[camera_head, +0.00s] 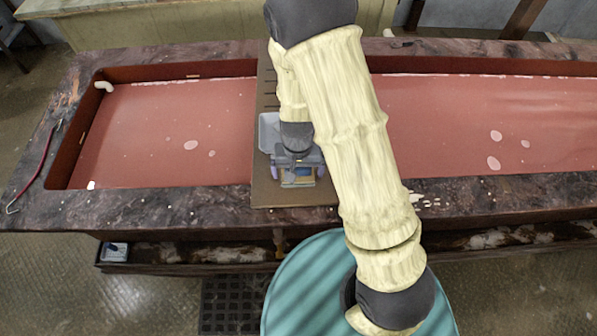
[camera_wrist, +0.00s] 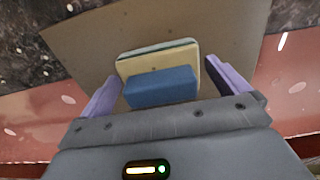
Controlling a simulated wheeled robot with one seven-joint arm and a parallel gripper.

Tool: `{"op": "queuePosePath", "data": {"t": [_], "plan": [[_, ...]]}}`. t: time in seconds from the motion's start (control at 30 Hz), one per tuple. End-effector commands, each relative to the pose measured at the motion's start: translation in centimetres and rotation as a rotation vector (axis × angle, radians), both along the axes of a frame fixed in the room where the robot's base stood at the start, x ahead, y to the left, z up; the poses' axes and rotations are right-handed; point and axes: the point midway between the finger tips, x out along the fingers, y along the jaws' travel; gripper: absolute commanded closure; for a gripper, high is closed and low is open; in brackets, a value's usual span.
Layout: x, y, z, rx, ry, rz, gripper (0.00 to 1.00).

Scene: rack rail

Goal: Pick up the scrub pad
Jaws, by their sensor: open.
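The scrub pad (camera_wrist: 158,60) shows in the wrist view as a pale yellow block with a grey-green far edge. A blue block-shaped part (camera_wrist: 162,88) lies on its near side; I cannot tell whether it belongs to the pad. My gripper (camera_wrist: 163,73) is open, with one purple finger on each side of the pad. A gap shows between the pad and each finger. In the head view my gripper (camera_head: 298,172) is over the front part of a brown board, and my arm hides much of the surroundings.
The brown board (camera_head: 265,193) spans a long red-floored trough (camera_head: 165,130) with a dark stone rim (camera_head: 150,207). A white bent fitting (camera_head: 104,86) is at the trough's back left corner. A red-handled hooked tool (camera_head: 40,168) lies on the left rim. A round teal surface (camera_head: 310,290) stands in front.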

Motion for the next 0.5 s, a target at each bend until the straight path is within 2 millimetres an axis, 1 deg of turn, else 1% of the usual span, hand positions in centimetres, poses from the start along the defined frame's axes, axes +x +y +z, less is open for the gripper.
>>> {"op": "queuePosePath", "data": {"t": [0.37, 0.5], "plan": [[0.01, 0.02, 0.04, 0.000, 0.000, 0.001, 0.00], [0.01, 0.02, 0.04, 0.000, 0.000, 0.001, 0.28]]}}
